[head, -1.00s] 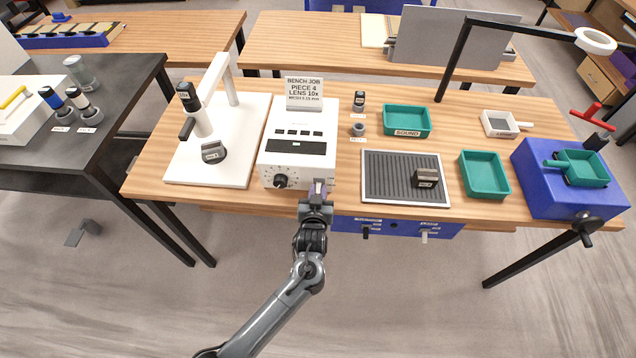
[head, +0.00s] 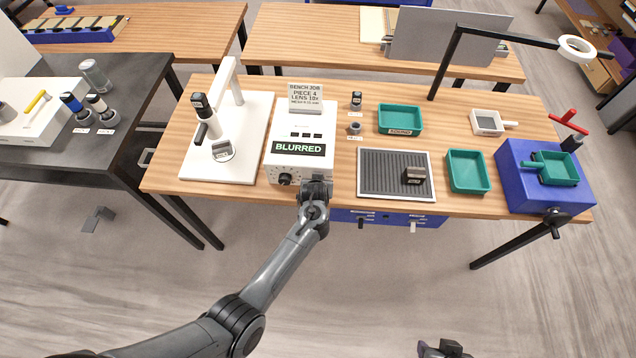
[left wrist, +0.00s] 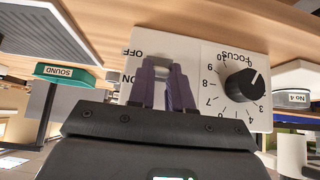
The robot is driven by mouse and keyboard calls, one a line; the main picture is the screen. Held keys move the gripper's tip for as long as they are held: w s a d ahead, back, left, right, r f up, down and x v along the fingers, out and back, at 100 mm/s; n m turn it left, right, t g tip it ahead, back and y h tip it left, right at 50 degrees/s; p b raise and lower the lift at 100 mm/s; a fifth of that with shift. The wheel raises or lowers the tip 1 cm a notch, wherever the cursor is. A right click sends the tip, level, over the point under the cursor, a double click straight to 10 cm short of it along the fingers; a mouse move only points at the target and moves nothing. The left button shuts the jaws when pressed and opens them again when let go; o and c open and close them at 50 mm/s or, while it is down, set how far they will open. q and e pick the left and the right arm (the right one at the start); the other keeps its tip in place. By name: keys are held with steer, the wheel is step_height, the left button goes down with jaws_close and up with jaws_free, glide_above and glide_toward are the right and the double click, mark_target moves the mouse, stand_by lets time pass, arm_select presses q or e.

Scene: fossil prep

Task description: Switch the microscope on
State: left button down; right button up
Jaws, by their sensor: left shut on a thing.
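The microscope has a white stand (head: 228,105) with a black-topped tube over a labelled piece (head: 222,150), and a white control box (head: 285,165) beside it. The box's display (head: 299,148) is lit and reads BLURRED. In the left wrist view, the box's front panel (left wrist: 205,55) carries OFF and ON labels and a black FOCUS knob (left wrist: 245,85). My left gripper (head: 317,187) is at the box's lower right front. Its fingers (left wrist: 165,80) are shut beside the OFF/ON labels, on the switch, which they hide. A dark part of my right gripper (head: 442,349) shows at the bottom edge.
A sign (head: 305,98) stands behind the box. A grooved mat (head: 375,187) with a dark piece, green trays (head: 468,171) and a blue box (head: 515,180) lie to the right. A dark side table (head: 120,135) stands left. Floor in front is clear.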

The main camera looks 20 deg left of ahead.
arm_select(q)
steer(key=shift+a, duration=0.1)
steer(key=c, duration=1.5)
jaws_free()
steer(key=o, duration=0.5)
steer(key=shift+w, duration=0.25)
steer(key=shift+c, duration=0.2)
steer(key=shift+s, duration=0.1)
steer(key=shift+r, duration=0.1)
steer(key=shift+s+r, duration=0.35)
steer(key=shift+r, duration=0.1)
steer(key=p+v, duration=0.1)
steer(key=v, duration=0.8)
steer(key=shift+s, duration=0.25)
steer(key=shift+r, duration=0.15)
